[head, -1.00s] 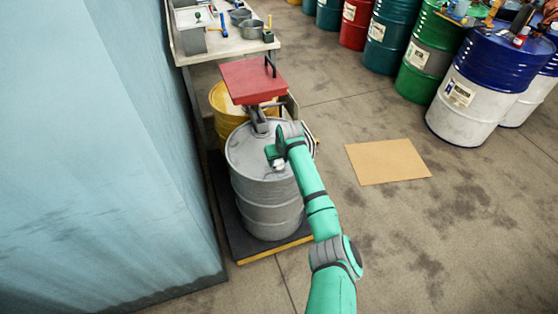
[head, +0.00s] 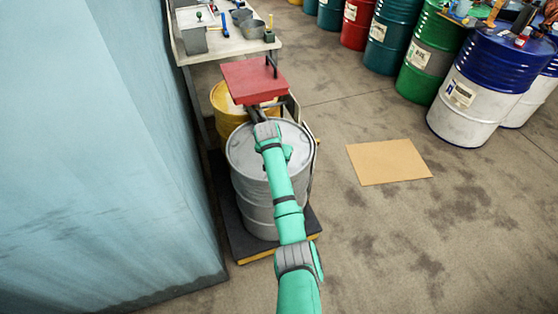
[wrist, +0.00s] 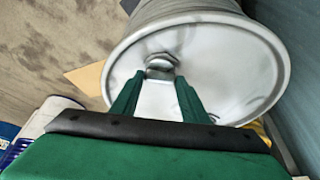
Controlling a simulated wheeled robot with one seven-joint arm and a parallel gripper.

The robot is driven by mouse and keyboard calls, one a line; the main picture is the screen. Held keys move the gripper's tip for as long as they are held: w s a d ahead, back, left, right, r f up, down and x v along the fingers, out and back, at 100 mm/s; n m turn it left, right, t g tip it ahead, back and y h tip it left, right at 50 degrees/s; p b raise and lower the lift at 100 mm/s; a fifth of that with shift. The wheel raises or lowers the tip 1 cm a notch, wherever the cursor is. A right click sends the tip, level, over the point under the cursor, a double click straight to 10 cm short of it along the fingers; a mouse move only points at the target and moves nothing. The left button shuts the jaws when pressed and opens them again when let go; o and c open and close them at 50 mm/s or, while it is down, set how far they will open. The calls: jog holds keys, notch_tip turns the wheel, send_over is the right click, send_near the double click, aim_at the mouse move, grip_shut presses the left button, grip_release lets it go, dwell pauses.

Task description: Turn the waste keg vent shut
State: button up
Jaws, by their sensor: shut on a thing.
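The waste keg, a grey steel drum (head: 300,150), stands upright on a dark low platform. My arm reaches over its lid in the head view, where my gripper is mostly hidden behind my wrist. In the wrist view my gripper (wrist: 159,78) has its two green fingers at the keg's pale lid (wrist: 235,75), shut on the vent (wrist: 160,64), a small metal hex-shaped fitting near the lid's edge. The fingers stand on either side of it. How far the vent is turned I cannot tell.
A red square plate (head: 252,80) and a yellow drum (head: 228,100) are just behind the keg. A bench (head: 225,45) with pots and tools stands beyond. The blue wall (head: 150,150) is close on the left. Floor with a cardboard sheet (head: 388,162) lies open to the right.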

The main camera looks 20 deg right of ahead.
jog(key=m, duration=0.2)
jog(key=m+g+h, duration=0.1)
jog(key=m, duration=0.2)
jog(key=shift+w+a+m+g, duration=0.1)
jog(key=shift+w+m+g, duration=0.05)
jog(key=shift+m+g, duration=0.15)
jog(key=shift+w+m+g+h, duration=0.15)
jog(key=shift+m+g, duration=0.25)
jog(key=shift+m, duration=0.7)
jog(key=shift+m+g+h, duration=0.25)
jog(key=shift+m+g, duration=0.15)
jog(key=shift+m, duration=0.7)
jog(key=o, duration=1.1)
jog(key=shift+c, duration=0.2)
jog(key=v, duration=1.1)
jog(key=shift+w, duration=0.15)
